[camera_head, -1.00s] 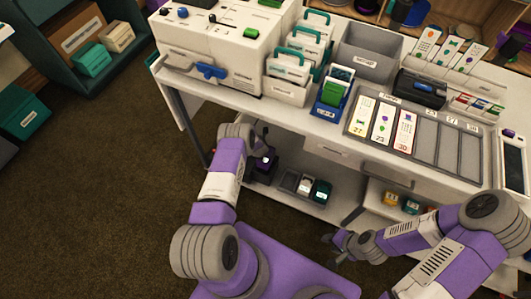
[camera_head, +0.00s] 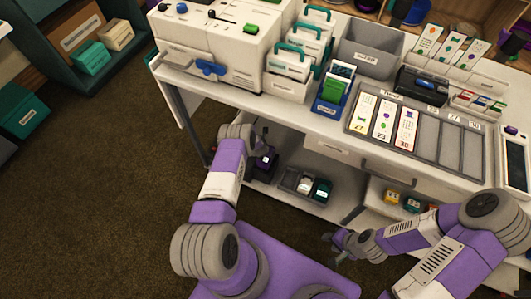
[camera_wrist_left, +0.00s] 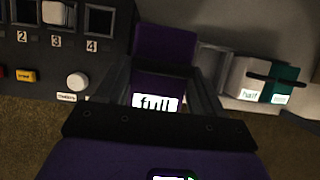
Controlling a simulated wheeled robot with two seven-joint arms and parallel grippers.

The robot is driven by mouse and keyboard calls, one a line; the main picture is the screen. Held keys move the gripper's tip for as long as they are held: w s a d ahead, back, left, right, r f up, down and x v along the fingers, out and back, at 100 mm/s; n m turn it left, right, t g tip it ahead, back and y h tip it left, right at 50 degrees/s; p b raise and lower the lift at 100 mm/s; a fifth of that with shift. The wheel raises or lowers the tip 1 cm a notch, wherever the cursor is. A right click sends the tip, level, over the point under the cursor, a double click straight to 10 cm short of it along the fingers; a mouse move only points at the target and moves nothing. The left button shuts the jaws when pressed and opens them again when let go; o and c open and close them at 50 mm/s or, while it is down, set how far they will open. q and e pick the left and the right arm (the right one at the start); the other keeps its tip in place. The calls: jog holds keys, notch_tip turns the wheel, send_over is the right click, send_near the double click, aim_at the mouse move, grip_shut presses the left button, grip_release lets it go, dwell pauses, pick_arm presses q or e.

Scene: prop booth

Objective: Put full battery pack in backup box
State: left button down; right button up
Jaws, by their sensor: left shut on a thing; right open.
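A purple battery pack labelled "full" (camera_wrist_left: 155,103) is between the fingers of my left gripper (camera_wrist_left: 165,88) in the left wrist view. In the head view the dark purple pack (camera_head: 265,163) shows at the end of my left arm, at the cart's lower shelf. Just right of it is a grey open box (camera_head: 289,180) with compartments. A white pack (camera_wrist_left: 242,78) labelled "half" and a teal pack (camera_wrist_left: 281,82) stand in its right part. The box's own label is not readable. My right gripper (camera_head: 344,245) is open and empty, low in front of the cart.
A dark panel (camera_wrist_left: 60,60) with numbered slots, coloured buttons and a white knob is left of the held pack. The cart top above holds a white machine (camera_head: 215,50), a card tray (camera_head: 425,135) and bins. Yellow and teal packs (camera_head: 392,196) sit at the lower right.

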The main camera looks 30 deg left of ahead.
pick_arm(q)
jog(key=shift+w+a+f, duration=0.1)
jog(key=shift+a+f, duration=0.05)
jog(key=shift+f, duration=2.9)
jog(key=shift+f, duration=0.2)
jog(key=shift+c, duration=0.8)
grip_release()
jog(key=shift+o, duration=0.5)
jog(key=shift+f, duration=0.15)
jog(key=p+v, duration=0.6)
jog(key=shift+r, duration=0.25)
jog(key=shift+s+r+p, duration=0.35)
jog(key=shift+r+p, duration=0.2)
jog(key=shift+r, duration=0.1)
